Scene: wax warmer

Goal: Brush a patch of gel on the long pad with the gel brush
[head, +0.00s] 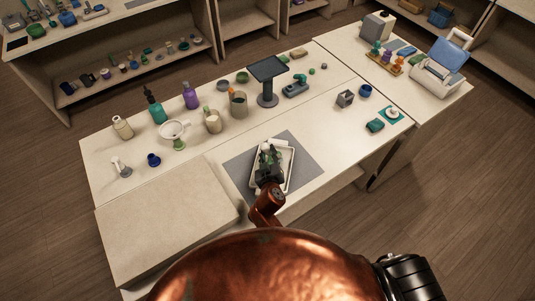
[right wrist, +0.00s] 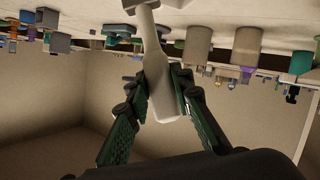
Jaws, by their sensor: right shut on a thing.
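My right gripper (head: 268,160) is over a white shallow tray (head: 290,172) on a grey mat (head: 315,172). In the right wrist view, its green-lined fingers (right wrist: 158,100) are shut on the thick white handle of the gel brush (right wrist: 165,95). In the head view the gripper hides most of the brush and the tray's inside. Whether the head touches anything I cannot tell. A large beige slab (head: 165,220), perhaps the long pad, lies at the table's front left. My left gripper is out of view.
Bottles (head: 190,96), a white bowl on a green foot (head: 174,132), cups (head: 238,104) and a dark tablet on a stand (head: 267,72) stand behind the mat. Table right of the mat is clear.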

